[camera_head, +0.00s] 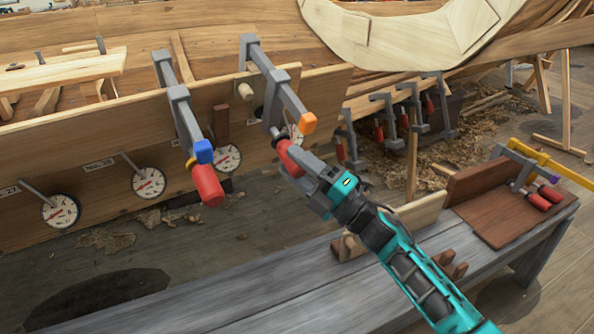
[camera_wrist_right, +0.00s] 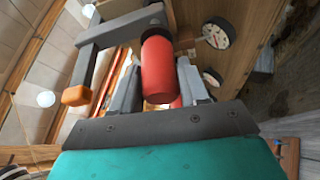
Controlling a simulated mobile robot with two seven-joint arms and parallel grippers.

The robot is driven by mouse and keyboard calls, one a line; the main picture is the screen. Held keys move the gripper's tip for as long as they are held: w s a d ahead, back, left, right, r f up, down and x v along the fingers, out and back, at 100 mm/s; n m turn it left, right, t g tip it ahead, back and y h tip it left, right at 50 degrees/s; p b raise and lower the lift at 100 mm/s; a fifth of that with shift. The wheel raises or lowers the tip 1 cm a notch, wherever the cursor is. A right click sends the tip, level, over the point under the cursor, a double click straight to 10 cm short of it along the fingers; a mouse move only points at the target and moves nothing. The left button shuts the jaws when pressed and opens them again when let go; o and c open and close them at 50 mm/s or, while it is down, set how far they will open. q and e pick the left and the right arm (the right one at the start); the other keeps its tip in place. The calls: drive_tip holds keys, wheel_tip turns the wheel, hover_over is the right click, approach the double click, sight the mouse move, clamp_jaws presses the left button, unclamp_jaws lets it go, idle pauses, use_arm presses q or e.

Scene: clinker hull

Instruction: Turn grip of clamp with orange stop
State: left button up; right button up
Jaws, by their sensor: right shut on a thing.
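The clamp with the orange stop (camera_head: 308,123) hangs on the hull plank, its grey bar (camera_head: 272,78) sloping down to the right. Its red grip (camera_head: 286,152) points down toward my right gripper (camera_head: 305,182), which is shut on that grip's end. In the right wrist view the red grip (camera_wrist_right: 162,72) stands between the two grey fingers (camera_wrist_right: 162,85), with the orange stop (camera_wrist_right: 76,95) to the left. A second clamp with a blue stop (camera_head: 203,151) and red grip (camera_head: 208,188) hangs to the left. My left gripper is not in view.
Round dial gauges (camera_head: 148,183) line the lower plank. A grey bench (camera_head: 270,304) runs below, with a brown tray (camera_head: 505,222) holding another red-gripped clamp at its right end. Several more clamps (camera_head: 405,105) hang behind. My right arm passes over the bench.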

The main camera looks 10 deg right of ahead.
drive_tip(key=shift+s+a+f+m, duration=0.1)
drive_tip(key=shift+f+m, duration=0.15)
drive_tip(key=shift+m, duration=0.15)
drive_tip(key=o, duration=1)
drive_tip(key=shift+r, duration=0.15)
drive_tip(key=shift+c, duration=0.2)
drive_tip(key=v, duration=1.3)
